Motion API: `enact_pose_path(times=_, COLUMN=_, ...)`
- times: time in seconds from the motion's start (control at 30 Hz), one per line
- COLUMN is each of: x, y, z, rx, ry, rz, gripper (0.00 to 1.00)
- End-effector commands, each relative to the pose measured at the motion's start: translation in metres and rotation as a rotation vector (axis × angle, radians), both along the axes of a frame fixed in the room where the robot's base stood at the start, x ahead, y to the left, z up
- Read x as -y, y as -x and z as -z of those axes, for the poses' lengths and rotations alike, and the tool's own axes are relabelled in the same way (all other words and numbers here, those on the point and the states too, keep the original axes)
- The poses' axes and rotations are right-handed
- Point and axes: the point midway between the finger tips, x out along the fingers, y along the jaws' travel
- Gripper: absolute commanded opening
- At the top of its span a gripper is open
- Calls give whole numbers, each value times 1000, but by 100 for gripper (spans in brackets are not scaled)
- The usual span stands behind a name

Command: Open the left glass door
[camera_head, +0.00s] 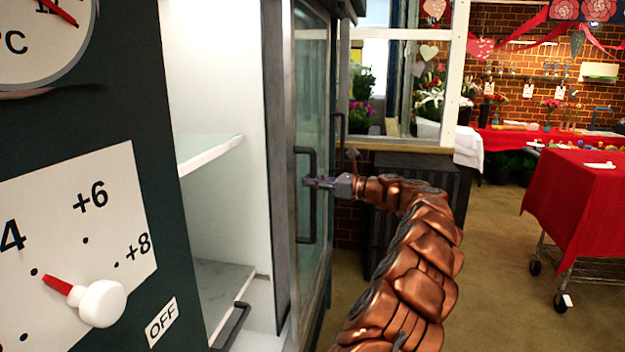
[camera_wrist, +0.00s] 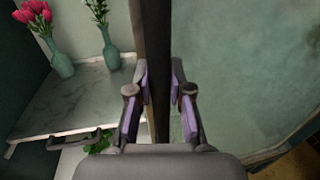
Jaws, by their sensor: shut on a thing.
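The glass door (camera_head: 312,130) stands at the front of a dark cooler cabinet in the head view. The open interior shows to its left. A dark vertical handle (camera_head: 300,225) is on the door's near edge. My gripper (camera_head: 312,183) reaches in from the right and is shut on this handle at about mid-height. In the wrist view the handle appears as a dark vertical bar (camera_wrist: 158,40) between the purple-padded fingers (camera_wrist: 160,88). The glass (camera_wrist: 235,75) lies to its right and the open interior to its left. The door's hinge cannot be made out.
Inside are a shelf (camera_wrist: 75,100) with vases of pink tulips (camera_wrist: 58,55) and greenery, and a lower handle (camera_head: 235,325). A second handle (camera_head: 338,133) is further right. A dark crate (camera_head: 420,180) and red-draped table (camera_head: 575,200) stand right, with free floor between.

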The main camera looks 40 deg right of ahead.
Motion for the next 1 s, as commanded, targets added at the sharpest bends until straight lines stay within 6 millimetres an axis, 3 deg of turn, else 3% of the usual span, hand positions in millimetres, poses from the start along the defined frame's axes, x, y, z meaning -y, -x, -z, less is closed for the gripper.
enact_pose_path(times=0.17, x=0, y=0, z=-2, rx=3, ry=1, rz=1, gripper=0)
enact_pose_path(times=0.2, x=0, y=0, z=-1, rx=3, ry=1, rz=1, gripper=22)
enact_pose_path(times=0.43, x=0, y=0, z=0, rx=1, ry=0, rz=0, gripper=45)
enact_pose_path(times=0.8, x=1, y=2, z=0, rx=0, ry=1, rz=1, gripper=45)
enact_pose_path(times=1.0, x=8, y=15, z=0, rx=1, ry=0, rz=1, gripper=45)
